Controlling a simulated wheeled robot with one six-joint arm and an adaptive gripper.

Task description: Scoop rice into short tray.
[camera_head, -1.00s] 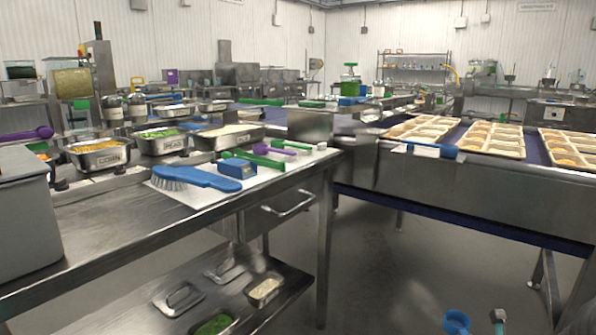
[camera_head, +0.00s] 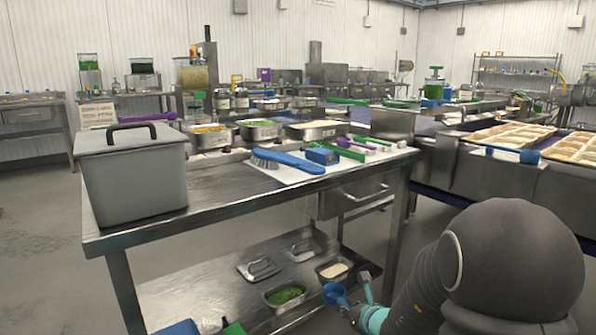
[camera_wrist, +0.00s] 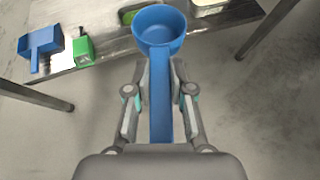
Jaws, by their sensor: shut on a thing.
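My gripper (camera_wrist: 160,72) is shut on the handle of a blue scoop (camera_wrist: 159,30). In the wrist view, the scoop's round cup lies beyond my fingertips and looks empty. In the head view the scoop (camera_head: 335,291) is low in the picture, in front of the worktable's lower shelf. A steel pan with pale contents (camera_head: 321,133), perhaps rice, stands at the back of the worktable, beside the pans of green and yellow food. Beige food trays (camera_head: 500,137) sit on the conveyor at the right. I cannot tell which is the short tray.
A steel worktable (camera_head: 225,192) fills the middle. On it are a grey lidded bin (camera_head: 135,180), a blue brush (camera_head: 288,160) and other tools. Its lower shelf (camera_head: 190,298) holds lids and food pans. Clear floor lies at the left.

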